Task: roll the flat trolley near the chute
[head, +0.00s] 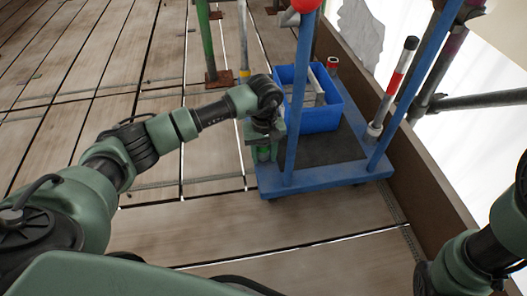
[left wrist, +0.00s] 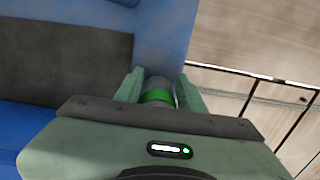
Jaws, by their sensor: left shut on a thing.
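The flat trolley (head: 330,181) is blue with a dark deck and upright blue posts. It stands on the plank floor right of centre in the head view, and its blue edge shows in the left wrist view (left wrist: 165,40). My left gripper (head: 263,146) is at the trolley's left edge. It is shut on a short grey cylinder with a green band (left wrist: 158,96), which shows between the fingers in the left wrist view. Whether the cylinder is fixed to the trolley I cannot tell. My right gripper is out of view. I cannot make out a chute.
A blue crate (head: 318,117) with grey pieces sits on the deck. A tube with a red band (head: 392,88) stands at its right side. A brown edge board (head: 435,165) runs close along the right. A green pole (head: 207,45) stands behind. Bare planks (head: 60,110) lie left.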

